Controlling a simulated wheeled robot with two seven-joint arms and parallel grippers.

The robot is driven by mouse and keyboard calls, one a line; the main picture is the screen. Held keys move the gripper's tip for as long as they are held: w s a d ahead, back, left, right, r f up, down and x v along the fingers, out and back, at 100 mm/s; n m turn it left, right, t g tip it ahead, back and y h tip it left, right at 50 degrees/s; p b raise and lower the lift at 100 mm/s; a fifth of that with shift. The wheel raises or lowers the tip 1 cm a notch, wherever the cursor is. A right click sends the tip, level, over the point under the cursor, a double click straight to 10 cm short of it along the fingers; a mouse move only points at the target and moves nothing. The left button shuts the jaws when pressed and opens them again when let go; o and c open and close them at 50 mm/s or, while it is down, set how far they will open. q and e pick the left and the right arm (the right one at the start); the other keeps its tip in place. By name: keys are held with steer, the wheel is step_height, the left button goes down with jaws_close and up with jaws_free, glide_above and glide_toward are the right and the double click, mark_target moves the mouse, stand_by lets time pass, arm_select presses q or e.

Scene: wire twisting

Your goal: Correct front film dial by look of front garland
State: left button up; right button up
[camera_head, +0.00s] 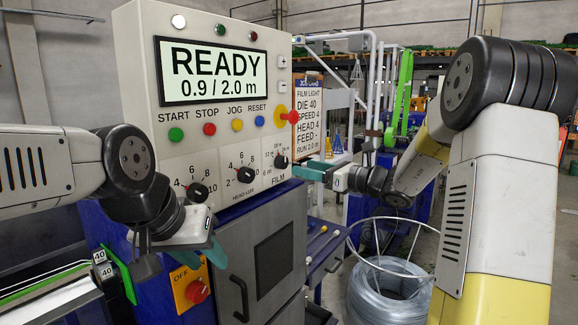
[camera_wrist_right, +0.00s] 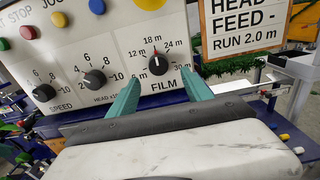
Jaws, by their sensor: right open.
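The film dial (camera_head: 281,162) is a black knob on the white machine panel, at the right end of the dial row. In the right wrist view the film dial (camera_wrist_right: 158,63) has a red mark pointing up, close to the 18 m label. My right gripper (camera_wrist_right: 161,77) is open, its teal fingers apart on either side below the dial, with no clear contact. In the head view my right gripper (camera_head: 304,172) is just right of the dial. A green garland (camera_wrist_right: 232,66) runs below the sign. My left gripper (camera_head: 180,262) is open and empty, low by the panel's left side.
The display (camera_head: 210,72) reads READY 0.9 / 2.0 m. A speed dial (camera_head: 197,192) and head dial (camera_head: 246,174) sit left of the film dial. A sign (camera_head: 308,110) reads RUN 2.0 m. A red knob (camera_head: 197,291) is below my left gripper. A wire coil (camera_head: 388,295) stands at right.

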mark_target(285, 164)
steer(key=x, duration=0.6)
steer(key=shift+w+a, duration=0.15)
steer(key=shift+a, duration=0.2)
jaws_close()
